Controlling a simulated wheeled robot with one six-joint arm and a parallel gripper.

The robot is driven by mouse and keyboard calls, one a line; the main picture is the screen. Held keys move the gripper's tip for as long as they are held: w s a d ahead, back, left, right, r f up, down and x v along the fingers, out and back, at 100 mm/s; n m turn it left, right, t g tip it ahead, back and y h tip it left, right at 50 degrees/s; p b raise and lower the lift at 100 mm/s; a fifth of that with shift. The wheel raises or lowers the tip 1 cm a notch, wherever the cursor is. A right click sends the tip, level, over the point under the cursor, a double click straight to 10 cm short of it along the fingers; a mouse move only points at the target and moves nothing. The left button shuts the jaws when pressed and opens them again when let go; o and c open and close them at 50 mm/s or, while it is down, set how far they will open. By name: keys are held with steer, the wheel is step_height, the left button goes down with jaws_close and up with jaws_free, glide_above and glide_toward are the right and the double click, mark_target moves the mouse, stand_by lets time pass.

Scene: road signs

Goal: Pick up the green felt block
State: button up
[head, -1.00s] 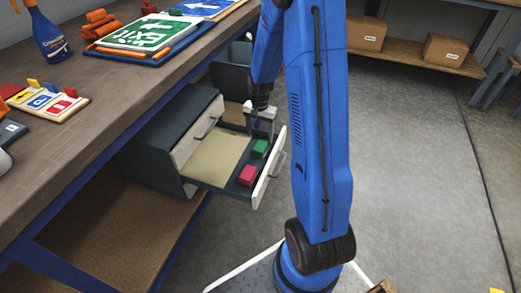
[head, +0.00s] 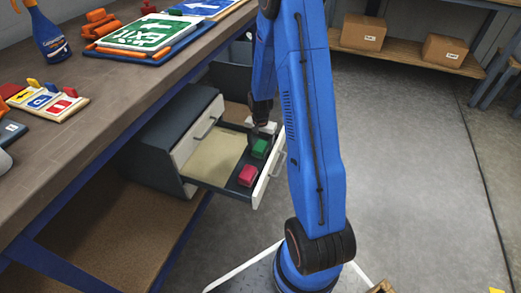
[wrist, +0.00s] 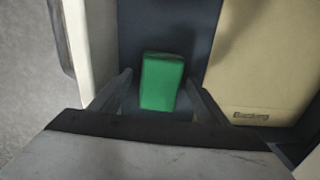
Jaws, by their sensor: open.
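The green felt block (head: 259,148) lies in the open drawer (head: 228,189), near the drawer's front panel. In the wrist view the green block (wrist: 161,82) stands between the two fingers of my gripper (wrist: 159,92), which are open with a gap on each side. In the head view my gripper (head: 262,129) is low over the drawer at the block, its fingertips hard to make out. A red block (head: 247,175) lies in the same drawer, nearer the camera.
A tan sheet marked with a small label (wrist: 250,115) fills the drawer beside the block. The drawer's pale front panel (wrist: 92,45) is close to one finger. The workbench (head: 110,95) with signs and a spray bottle (head: 49,35) is at left.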

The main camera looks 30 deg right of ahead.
mark_target(260, 145)
steer(key=c, duration=1.2)
steer(key=shift+r, duration=0.1)
step_height(260, 145, up, 10)
steer(key=shift+f, duration=0.1)
steer(key=o, duration=0.3)
steer(key=shift+c, duration=0.6)
